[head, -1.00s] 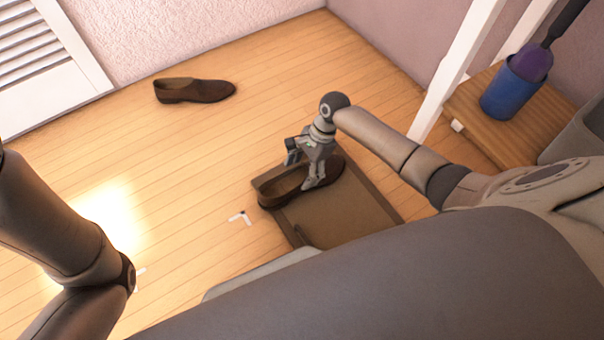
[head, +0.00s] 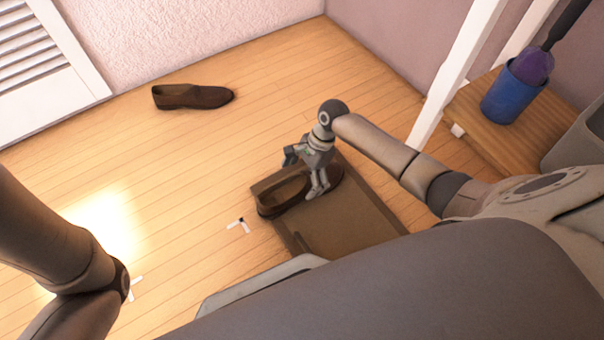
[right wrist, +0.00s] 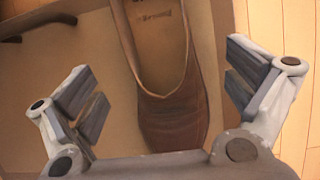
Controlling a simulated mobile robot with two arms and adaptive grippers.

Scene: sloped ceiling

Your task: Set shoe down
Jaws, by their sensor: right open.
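A brown shoe (head: 283,194) rests upright in a shallow brown tray (head: 345,215) on the floor, near the tray's far edge. My right gripper (head: 305,178) is over this shoe. In the right wrist view the shoe (right wrist: 172,110) lies between the two spread fingers, with a gap on each side, so the right gripper (right wrist: 165,105) is open and not holding it. A second brown shoe (head: 195,97) stands on the wooden floor near the far wall. Of my left arm only links show at the left edge; its gripper is out of view.
White corner marks (head: 238,225) lie on the floor left of the tray. The floor between the tray and the far shoe is clear.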

